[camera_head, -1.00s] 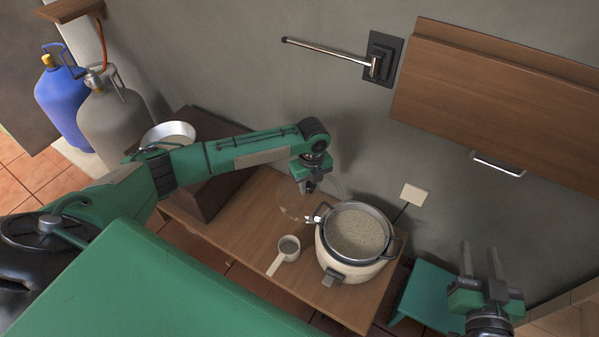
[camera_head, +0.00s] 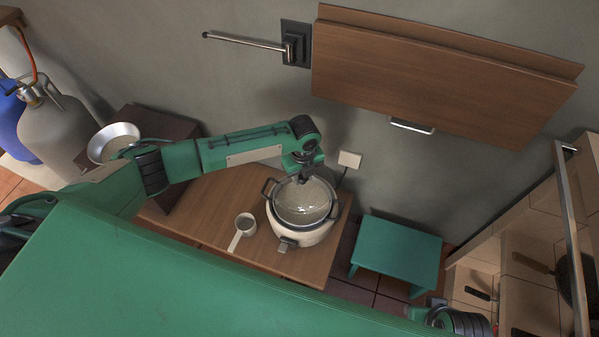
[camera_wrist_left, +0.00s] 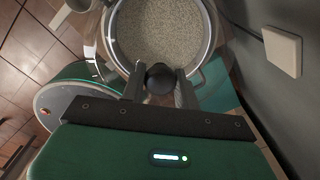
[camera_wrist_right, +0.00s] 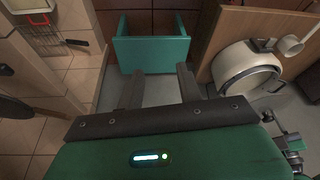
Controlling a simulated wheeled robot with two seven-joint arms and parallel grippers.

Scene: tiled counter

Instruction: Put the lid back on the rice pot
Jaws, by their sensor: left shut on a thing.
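The rice pot (camera_head: 297,237) is a cream cooker with a dark-rimmed inner pot full of rice, standing on the wooden table. It also shows in the right wrist view (camera_wrist_right: 240,72). The clear glass lid (camera_head: 308,207) is over the pot's mouth; I cannot tell whether it touches the rim. My left gripper (camera_head: 304,178) is above the pot, shut on the lid's black knob (camera_wrist_left: 160,77), which shows between its fingers in the left wrist view. My right gripper (camera_wrist_right: 159,86) is open and empty, away from the pot; its fingers are hidden in the head view.
A white measuring cup (camera_head: 244,226) with a handle lies left of the pot on the wooden table (camera_head: 205,211). A green stool (camera_head: 397,250) stands to the right. A metal bowl (camera_head: 113,138) sits on a dark box. A wall cabinet (camera_head: 430,80) hangs behind.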

